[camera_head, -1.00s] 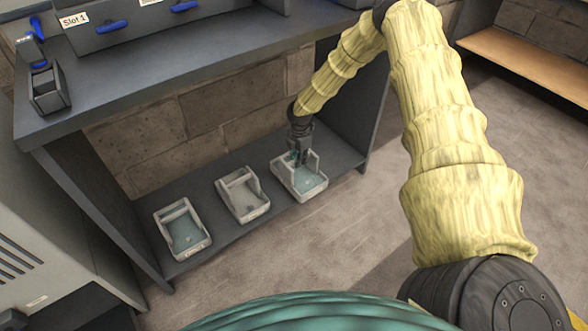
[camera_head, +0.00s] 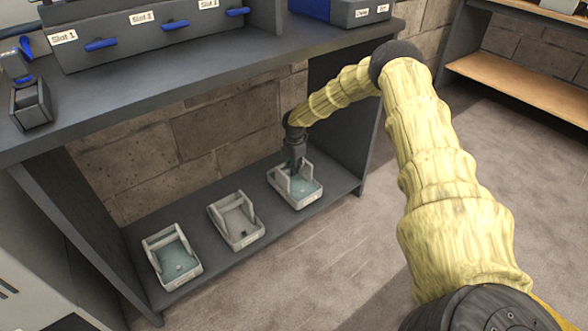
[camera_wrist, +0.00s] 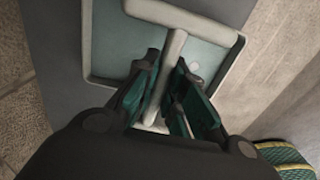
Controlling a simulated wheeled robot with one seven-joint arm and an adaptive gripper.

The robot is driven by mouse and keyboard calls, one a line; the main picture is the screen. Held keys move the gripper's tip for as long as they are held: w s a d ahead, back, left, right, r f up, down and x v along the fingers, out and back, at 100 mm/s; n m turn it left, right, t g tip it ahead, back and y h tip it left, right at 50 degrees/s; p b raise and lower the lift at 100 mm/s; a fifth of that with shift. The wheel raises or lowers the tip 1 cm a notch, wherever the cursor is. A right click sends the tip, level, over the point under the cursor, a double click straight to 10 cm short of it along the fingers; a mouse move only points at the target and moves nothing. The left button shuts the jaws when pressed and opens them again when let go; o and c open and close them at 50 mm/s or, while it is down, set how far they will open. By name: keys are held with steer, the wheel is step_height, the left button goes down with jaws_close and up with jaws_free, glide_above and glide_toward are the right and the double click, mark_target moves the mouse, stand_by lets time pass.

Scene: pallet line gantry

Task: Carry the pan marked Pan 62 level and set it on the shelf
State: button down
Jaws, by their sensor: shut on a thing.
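Three pale pans with raised handles are at the low grey shelf (camera_head: 188,243) under the bench. My gripper (camera_head: 296,172) is at the right pan (camera_head: 312,192), with its fingers closed on that pan's handle. In the wrist view the fingers (camera_wrist: 165,100) grip the pale handle bar (camera_wrist: 160,60), with the pan's bluish inside (camera_wrist: 112,45) beyond. I cannot tell whether this pan rests on the shelf or hangs just above it. The middle pan (camera_head: 238,222) and left pan (camera_head: 173,257) stand on the shelf. The pans' labels are too small to read.
The bench top (camera_head: 225,75) overhangs the shelf, and an upright side panel (camera_head: 352,120) stands close right of my gripper. Slot-labelled drawers (camera_head: 150,35) sit on the bench. A wooden shelf (camera_head: 520,88) is at the right back. Open floor (camera_head: 350,260) lies in front.

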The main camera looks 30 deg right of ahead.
step_height(320, 180, down, 2)
steer(key=shift+w+f+b, duration=0.1)
steer(key=shift+b, duration=0.3)
steer(key=c, duration=1.5)
jaws_free()
steer(key=shift+r+p, duration=1.5)
steer(key=shift+r, duration=2.35)
